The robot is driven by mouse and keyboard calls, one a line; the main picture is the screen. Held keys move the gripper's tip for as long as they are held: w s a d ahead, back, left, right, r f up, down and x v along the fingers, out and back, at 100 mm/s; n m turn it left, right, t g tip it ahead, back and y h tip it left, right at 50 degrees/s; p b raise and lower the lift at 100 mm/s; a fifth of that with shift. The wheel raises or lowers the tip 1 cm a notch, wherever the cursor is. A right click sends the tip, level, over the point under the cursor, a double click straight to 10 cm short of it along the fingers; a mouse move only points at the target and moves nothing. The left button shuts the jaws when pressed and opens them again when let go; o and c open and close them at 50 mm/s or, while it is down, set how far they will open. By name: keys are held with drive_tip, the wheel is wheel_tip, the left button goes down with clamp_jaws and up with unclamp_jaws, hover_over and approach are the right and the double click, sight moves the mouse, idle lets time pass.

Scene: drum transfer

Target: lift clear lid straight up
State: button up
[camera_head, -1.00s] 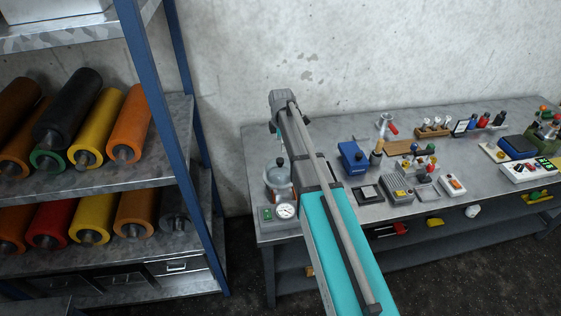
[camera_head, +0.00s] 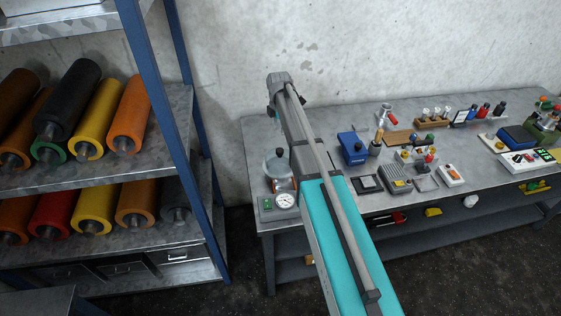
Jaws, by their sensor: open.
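A clear dome-shaped lid (camera_head: 273,166) with a dark knob on top sits on a small vacuum-jar-like device at the left end of the workbench (camera_head: 335,226). A round dial gauge (camera_head: 284,200) stands just in front of it. My arm's forearm reaches up and back beside the lid, passing to its right. My arm's far end is beyond the lid, near the wall. My gripper's fingers do not show; they are hidden behind or below the arm. No contact with the lid is visible.
A shelf rack (camera_head: 165,100) with coloured rolls stands at the left. A blue box (camera_head: 353,148), a grey device (camera_head: 396,178) and several small instruments fill the bench right of my arm. The wall closes off the back.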

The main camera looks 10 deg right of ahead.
sight(280, 150)
drive_tip(key=shift+f+b, duration=3.5)
drive_tip(key=shift+f, duration=0.25)
drive_tip(key=shift+s+d+f+b, duration=0.1)
drive_tip(key=shift+s+f+b, duration=0.05)
drive_tip(key=shift+f+b, duration=2.45)
clamp_jaws()
